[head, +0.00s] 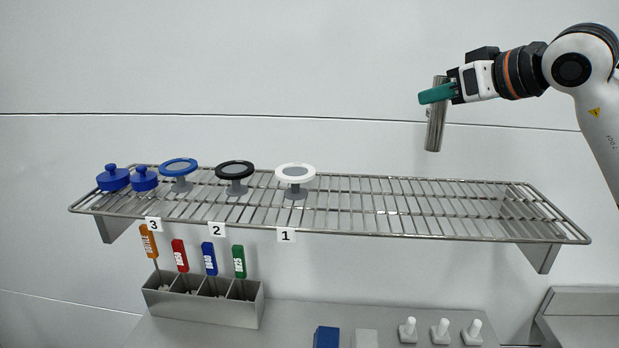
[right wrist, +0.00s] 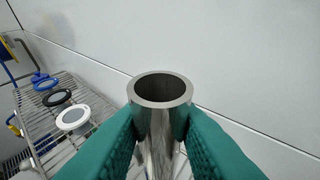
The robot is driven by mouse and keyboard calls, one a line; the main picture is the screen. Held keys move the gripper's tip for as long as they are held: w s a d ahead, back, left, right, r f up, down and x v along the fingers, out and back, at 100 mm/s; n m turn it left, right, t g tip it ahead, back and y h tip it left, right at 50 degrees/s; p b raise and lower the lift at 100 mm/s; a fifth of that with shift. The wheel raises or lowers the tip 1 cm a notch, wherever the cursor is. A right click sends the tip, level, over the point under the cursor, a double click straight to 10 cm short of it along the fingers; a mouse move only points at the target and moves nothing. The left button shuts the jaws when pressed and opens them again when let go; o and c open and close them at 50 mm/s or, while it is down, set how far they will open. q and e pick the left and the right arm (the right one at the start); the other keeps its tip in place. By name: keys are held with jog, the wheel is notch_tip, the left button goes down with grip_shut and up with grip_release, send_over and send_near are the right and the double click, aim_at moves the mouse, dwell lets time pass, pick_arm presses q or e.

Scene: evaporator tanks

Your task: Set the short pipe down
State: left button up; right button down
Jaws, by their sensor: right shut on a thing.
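The short pipe (head: 435,130) is a shiny metal tube, held nearly upright with a slight tilt, above the right part of the wire shelf (head: 420,205). My right gripper (head: 437,93), with green fingers, is shut on it near its upper part. In the right wrist view the pipe's open round end (right wrist: 161,89) faces the camera, between the two green fingers (right wrist: 160,128). The pipe is clear of the shelf, with a gap below it. My left gripper is not in view.
On the shelf's left part stand two blue knobbed caps (head: 113,179) and blue, black (head: 235,171) and white (head: 295,174) ringed discs. The shelf's right half is bare. Below are a metal holder (head: 205,300) with coloured-handled tools and several white-knobbed pieces (head: 440,330).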

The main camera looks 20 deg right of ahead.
aim_at(440, 147)
jog(key=f, duration=0.1)
jog(key=s+f+b, duration=0.1)
jog(key=f, duration=0.1)
jog(key=s+f+b, duration=0.1)
jog(key=shift+s+d+f, duration=0.1)
jog(key=shift+d+f, duration=0.05)
jog(key=shift+d, duration=0.1)
jog(key=f, duration=0.2)
jog(key=f+b, duration=0.1)
jog(key=f, duration=0.1)
jog(key=shift+w+a+f, duration=0.1)
jog(key=shift+w, duration=0.3)
jog(key=shift+s+f, duration=0.15)
jog(key=shift+f, duration=0.3)
jog(key=shift+b, duration=0.3)
jog(key=c, duration=1.6)
grip_release()
jog(key=shift+f, duration=0.15)
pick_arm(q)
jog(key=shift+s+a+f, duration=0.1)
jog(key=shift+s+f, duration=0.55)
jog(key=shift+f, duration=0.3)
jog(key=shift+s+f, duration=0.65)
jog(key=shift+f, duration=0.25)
pick_arm(e)
jog(key=o, duration=0.4)
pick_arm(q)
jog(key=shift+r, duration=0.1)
pick_arm(e)
jog(key=shift+o, duration=0.2)
